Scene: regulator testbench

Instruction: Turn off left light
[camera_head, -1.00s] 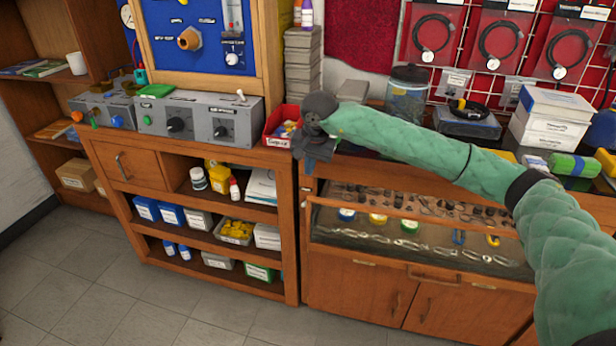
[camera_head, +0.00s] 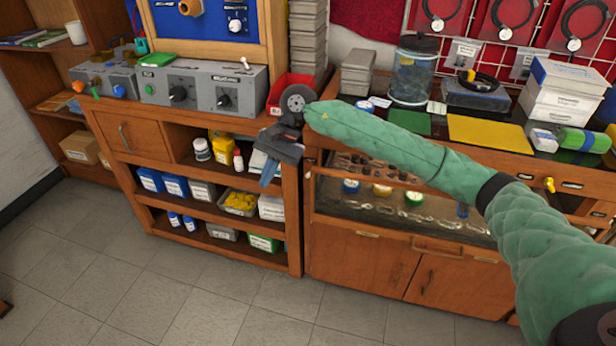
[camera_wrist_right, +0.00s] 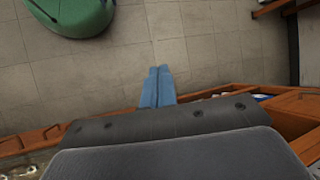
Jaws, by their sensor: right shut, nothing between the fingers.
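Grey control boxes stand on the wooden counter at the upper left in the head view. The right-hand box (camera_head: 205,91) has two black dials, a green part on top and a small light-coloured lever (camera_head: 245,62). The left-hand box (camera_head: 104,84) carries orange, blue and green knobs. I cannot tell which part is the left light or its switch. My right gripper (camera_head: 268,178) is shut and empty, in front of the shelf unit, below and right of the boxes, its blue fingers pointing down. They also show in the right wrist view (camera_wrist_right: 157,75) above the floor. My left gripper is out of view.
A red bin (camera_head: 291,88) sits on the counter just above my right gripper. Open shelves with bottles and boxes (camera_head: 150,180) lie below. A glass jar (camera_head: 414,70) and white boxes (camera_head: 560,95) stand to the right. The tiled floor (camera_head: 150,290) in front is clear.

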